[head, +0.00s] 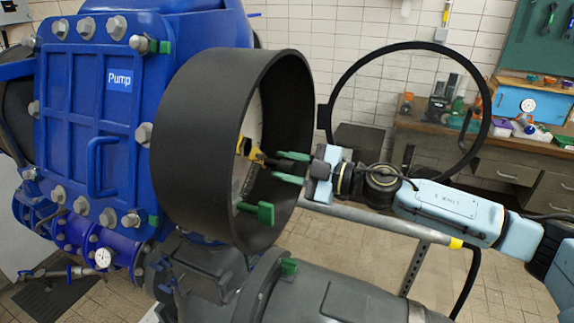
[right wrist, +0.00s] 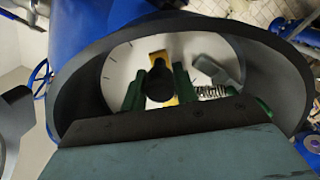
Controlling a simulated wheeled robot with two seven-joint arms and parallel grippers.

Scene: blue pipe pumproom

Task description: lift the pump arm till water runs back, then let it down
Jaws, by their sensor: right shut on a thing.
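A large blue pump body (head: 85,120) labelled "Pump" stands at the left in the head view. Beside it is a wide black open cylinder (head: 200,150) with a pale marked dial face (right wrist: 120,75) inside. A yellow arm with a black knob (head: 243,146) sticks out from the dial; I take it for the pump arm. My right gripper (head: 283,167) reaches into the cylinder's mouth from the right and is shut on the black knob (right wrist: 160,84). The knob sits between its green fingers in the right wrist view. No water shows. My left gripper is out of view.
The cylinder's rim surrounds my right fingers. A green tab (head: 257,212) and a coil spring (right wrist: 213,91) are near them. A grey bar with a yellow band (head: 380,222) runs below my arm. A black hoop (head: 333,85) stands behind. A workbench (head: 500,160) is at the right.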

